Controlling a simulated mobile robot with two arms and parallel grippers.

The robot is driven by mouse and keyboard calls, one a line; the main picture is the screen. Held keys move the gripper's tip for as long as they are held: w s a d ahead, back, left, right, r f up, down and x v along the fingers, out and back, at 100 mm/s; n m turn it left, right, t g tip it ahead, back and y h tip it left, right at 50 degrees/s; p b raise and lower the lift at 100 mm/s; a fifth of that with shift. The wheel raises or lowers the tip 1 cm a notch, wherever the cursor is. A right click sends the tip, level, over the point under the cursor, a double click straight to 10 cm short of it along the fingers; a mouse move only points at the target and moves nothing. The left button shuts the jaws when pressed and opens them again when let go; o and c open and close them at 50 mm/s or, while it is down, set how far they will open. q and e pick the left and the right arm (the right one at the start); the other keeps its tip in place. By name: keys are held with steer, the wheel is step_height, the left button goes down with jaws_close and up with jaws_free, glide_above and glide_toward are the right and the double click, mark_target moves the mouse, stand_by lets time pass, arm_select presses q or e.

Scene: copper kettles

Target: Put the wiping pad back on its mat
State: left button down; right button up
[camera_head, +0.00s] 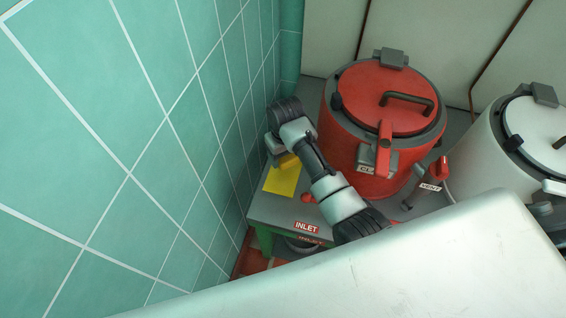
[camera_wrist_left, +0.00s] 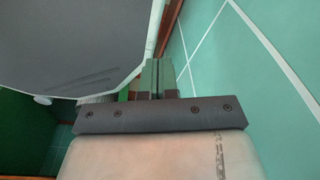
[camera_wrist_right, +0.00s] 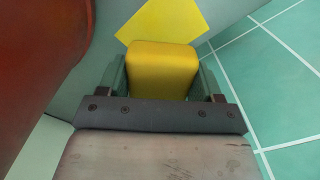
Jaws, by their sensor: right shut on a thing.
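The yellow wiping pad (camera_wrist_right: 163,68) is a rounded block held between the fingers of my right gripper (camera_wrist_right: 163,78). In the head view, a small part of the pad (camera_head: 288,161) shows under my right gripper (camera_head: 283,155). The mat is a flat yellow square (camera_head: 282,182) on the grey bench top, next to the tiled wall. It also shows in the right wrist view (camera_wrist_right: 172,20), just beyond the pad, which partly covers it. I cannot tell whether the pad touches the bench. My left gripper (camera_wrist_left: 157,77) is shut and empty, outside the head view.
A red kettle (camera_head: 345,120) stands right of the mat, close to my right arm. A white kettle (camera_head: 485,150) is further right. The green tiled wall (camera_head: 130,130) is close on the left. The grey bench (camera_head: 272,210) carries an INLET label (camera_head: 307,227) at its front.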

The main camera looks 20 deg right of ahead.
mark_target(285, 179)
steer(key=f, duration=0.3)
steer(key=shift+s, duration=0.3)
step_height(285, 179, down, 2)
steer(key=shift+s+a+f+b, duration=0.1)
steer(key=shift+a+f+b, duration=0.1)
steer(key=shift+b, duration=0.25)
steer(key=shift+d+f, duration=0.1)
steer(key=shift+f, duration=0.2)
step_height(285, 179, down, 4)
steer(key=shift+r+b, duration=0.2)
steer(key=shift+b, duration=0.3)
steer(key=shift+f, duration=0.15)
steer(key=o, duration=0.9)
arm_select(q)
steer(key=shift+s+a+f, duration=0.15)
steer(key=shift+s+f, duration=0.45)
steer(key=shift+s, duration=0.05)
steer(key=shift+s+a+f, duration=0.15)
steer(key=shift+s+f, duration=0.4)
steer(key=shift+s, duration=0.05)
